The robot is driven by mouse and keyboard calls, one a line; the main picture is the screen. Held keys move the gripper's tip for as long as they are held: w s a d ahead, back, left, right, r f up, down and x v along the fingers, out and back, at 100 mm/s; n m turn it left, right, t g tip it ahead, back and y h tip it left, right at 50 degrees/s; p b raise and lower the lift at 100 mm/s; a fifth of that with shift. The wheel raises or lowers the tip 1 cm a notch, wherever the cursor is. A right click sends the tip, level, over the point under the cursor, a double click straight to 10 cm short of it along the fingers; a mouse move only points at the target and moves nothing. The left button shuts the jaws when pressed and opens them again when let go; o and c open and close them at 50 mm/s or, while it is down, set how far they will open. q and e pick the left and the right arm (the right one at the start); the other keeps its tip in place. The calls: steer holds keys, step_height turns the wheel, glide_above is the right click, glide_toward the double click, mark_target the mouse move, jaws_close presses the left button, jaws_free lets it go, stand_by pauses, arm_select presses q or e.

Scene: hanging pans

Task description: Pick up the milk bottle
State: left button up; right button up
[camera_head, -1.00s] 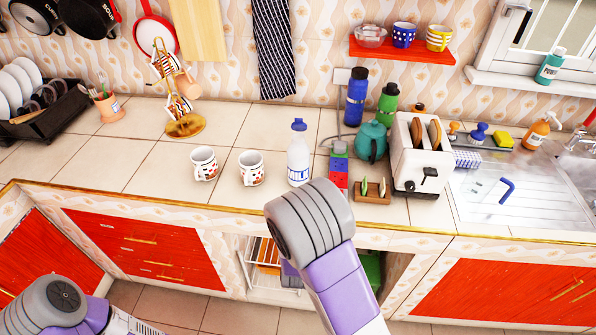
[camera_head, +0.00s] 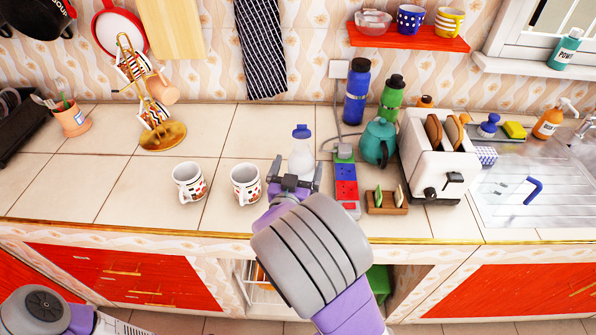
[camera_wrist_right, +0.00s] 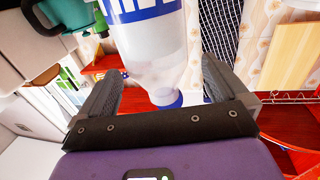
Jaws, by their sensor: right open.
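The milk bottle (camera_head: 301,153), white with a blue cap, stands upright on the tiled counter (camera_head: 225,140). My right gripper (camera_head: 297,173) is at its near side in the head view, and the wrist hides the bottle's lower part. In the right wrist view the bottle (camera_wrist_right: 155,45) shows upside down, its cap toward the palm. The open fingers of my right gripper (camera_wrist_right: 162,75) lie to either side of it, and I cannot tell whether they touch it. My left arm shows at the lower left of the head view, but its gripper is out of view.
Two patterned mugs (camera_head: 188,181) (camera_head: 246,183) stand left of the bottle. Close on its right are a power strip (camera_head: 345,182) and a toast rack (camera_head: 386,201). A teal teapot (camera_head: 377,141) and a white toaster (camera_head: 440,160) stand farther right.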

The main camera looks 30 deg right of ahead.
steer(key=b+x, duration=0.1)
steer(key=x, duration=0.3)
steer(key=shift+w+d+f+b, duration=0.1)
steer(key=shift+d+f+b, duration=0.2)
steer(key=shift+b, duration=0.1)
steer(key=shift+w+d+r, duration=0.15)
jaws_close()
